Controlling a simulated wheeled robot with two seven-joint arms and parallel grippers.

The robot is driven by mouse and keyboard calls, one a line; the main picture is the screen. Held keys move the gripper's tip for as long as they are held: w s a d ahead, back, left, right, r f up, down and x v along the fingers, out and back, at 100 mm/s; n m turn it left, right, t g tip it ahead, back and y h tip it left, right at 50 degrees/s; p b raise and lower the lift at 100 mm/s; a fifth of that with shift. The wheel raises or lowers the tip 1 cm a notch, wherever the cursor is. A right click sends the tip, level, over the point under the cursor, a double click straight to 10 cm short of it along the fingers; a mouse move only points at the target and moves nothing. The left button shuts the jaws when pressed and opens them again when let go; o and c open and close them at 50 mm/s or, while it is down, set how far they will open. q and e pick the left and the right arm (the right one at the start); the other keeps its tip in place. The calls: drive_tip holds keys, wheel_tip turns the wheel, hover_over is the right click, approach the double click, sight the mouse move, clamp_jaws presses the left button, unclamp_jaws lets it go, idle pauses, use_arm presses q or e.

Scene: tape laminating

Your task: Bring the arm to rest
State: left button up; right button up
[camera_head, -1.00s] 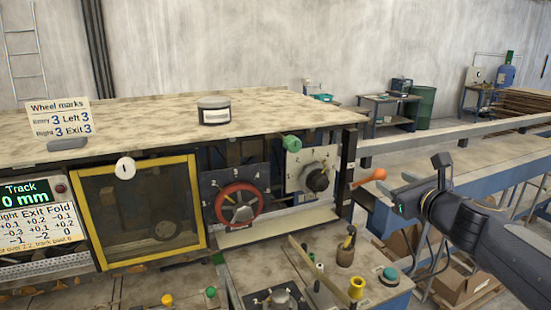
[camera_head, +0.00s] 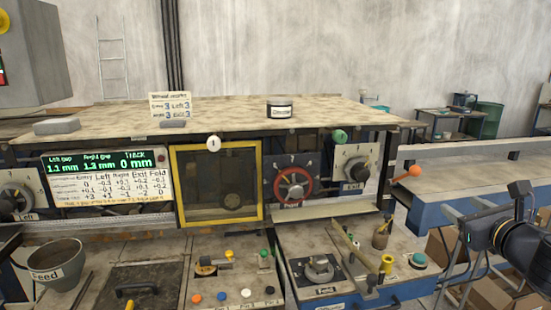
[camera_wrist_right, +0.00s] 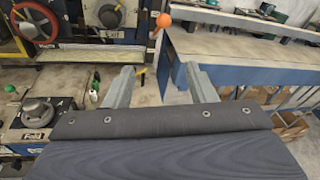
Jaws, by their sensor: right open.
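My right arm (camera_head: 520,243) comes in at the right edge of the head view. Its gripper (camera_head: 468,232) is held in the air to the right of the machine, in front of the blue conveyor frame. In the right wrist view the two grey fingers of the right gripper (camera_wrist_right: 163,88) stand wide apart with nothing between them. An orange knob on a lever (camera_wrist_right: 163,20) shows beyond the fingers and apart from them; it is also in the head view (camera_head: 414,171). My left gripper is not in view.
The machine has a red handwheel (camera_head: 293,187), an Exit dial (camera_head: 357,168) and a yellow-framed window (camera_head: 262,185). The front bench holds a Feed bucket (camera_head: 60,262), several coloured buttons and a Fold knob (camera_head: 319,268). A blue-framed conveyor (camera_head: 440,212) runs off to the right.

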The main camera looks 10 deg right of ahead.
drive_tip(key=s+a+f+n+g+y, duration=0.25)
drive_tip(key=s+a+f+n, duration=0.2)
drive_tip(key=a+n, duration=0.45)
drive_tip(key=s+a+f+n+g+y, duration=0.2)
drive_tip(key=s+a+f+n+y, duration=0.25)
drive_tip(key=a+n, duration=0.45)
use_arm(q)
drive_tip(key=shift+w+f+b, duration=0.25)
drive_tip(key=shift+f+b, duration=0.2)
use_arm(e)
drive_tip(key=s+a+f+n+g, duration=0.2)
drive_tip(key=s+f+n+g, duration=0.1)
drive_tip(key=s+f+n, duration=0.3)
drive_tip(key=s+a+f+n+g+h, duration=0.1)
drive_tip(key=s+a+f+n+g, duration=0.1)
drive_tip(key=s+f+n, duration=0.5)
drive_tip(key=shift+s+a+f+n+g, duration=0.2)
drive_tip(key=shift+f+n+g, duration=0.25)
drive_tip(key=shift+n+g, duration=0.35)
